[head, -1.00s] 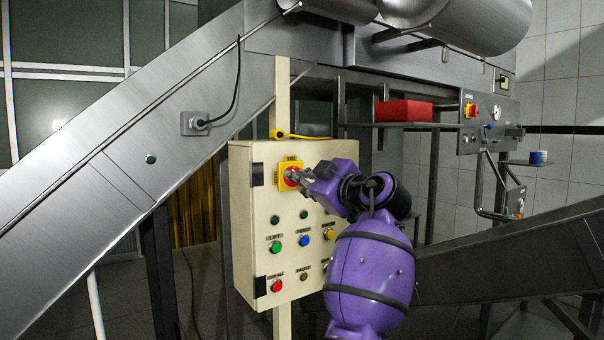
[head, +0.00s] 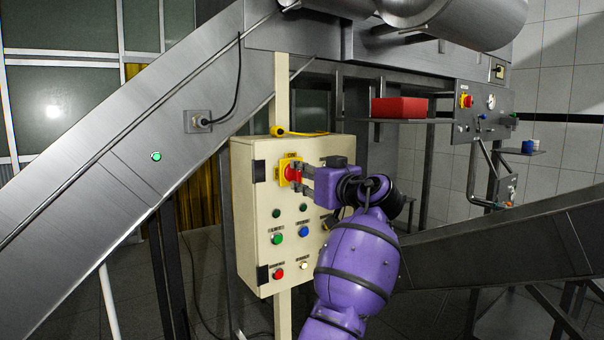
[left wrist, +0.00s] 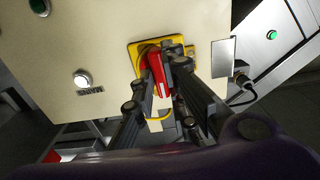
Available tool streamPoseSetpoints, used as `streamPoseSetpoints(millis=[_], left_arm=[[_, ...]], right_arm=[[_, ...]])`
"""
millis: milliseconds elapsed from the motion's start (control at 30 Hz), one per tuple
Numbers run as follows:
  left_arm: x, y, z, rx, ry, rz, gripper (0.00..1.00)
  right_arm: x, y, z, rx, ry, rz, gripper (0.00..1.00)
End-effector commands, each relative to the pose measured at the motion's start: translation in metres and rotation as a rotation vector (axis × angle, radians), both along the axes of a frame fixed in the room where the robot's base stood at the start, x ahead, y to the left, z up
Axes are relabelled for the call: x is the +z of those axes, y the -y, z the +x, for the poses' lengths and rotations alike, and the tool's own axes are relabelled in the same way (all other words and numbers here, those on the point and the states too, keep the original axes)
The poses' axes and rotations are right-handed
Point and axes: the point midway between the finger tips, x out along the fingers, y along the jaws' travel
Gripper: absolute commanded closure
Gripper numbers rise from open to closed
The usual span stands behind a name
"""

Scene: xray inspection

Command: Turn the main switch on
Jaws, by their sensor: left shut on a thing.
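The main switch is a red rotary handle (head: 292,173) on a yellow plate (head: 283,165), at the upper part of the cream control box (head: 262,220). In the left wrist view the red handle (left wrist: 156,74) lies between the fingers, on its yellow plate (left wrist: 136,56). My left gripper (head: 299,172) is shut on the handle, with its fingers on either side. The gripper's fingers hide part of the handle. My right gripper is not in either view.
Several push buttons and lamps, including a green button (head: 277,239) and a red button (head: 278,274), sit lower on the box. A steel conveyor chute (head: 120,150) slopes at left. A red box (head: 400,108) rests on a shelf at right.

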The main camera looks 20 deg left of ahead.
Motion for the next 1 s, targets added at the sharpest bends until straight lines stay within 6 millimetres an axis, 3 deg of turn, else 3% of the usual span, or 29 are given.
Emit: streamPoseSetpoints(millis=[567,600,733,1000], left_arm=[[0.0009,0.0,0.0,0.0,-0.026,0.022,1.0],[0.0009,0.0,0.0,0.0,-0.026,0.022,0.85],[0.0008,0.0,0.0,0.0,-0.025,0.021,0.69],[0.0003,0.0002,-0.0001,0.0,-0.025,0.02,0.69]], right_arm=[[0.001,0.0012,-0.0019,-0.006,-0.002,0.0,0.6],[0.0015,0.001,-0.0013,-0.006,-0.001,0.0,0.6],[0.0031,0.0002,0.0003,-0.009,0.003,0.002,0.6],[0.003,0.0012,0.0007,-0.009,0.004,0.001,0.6]])
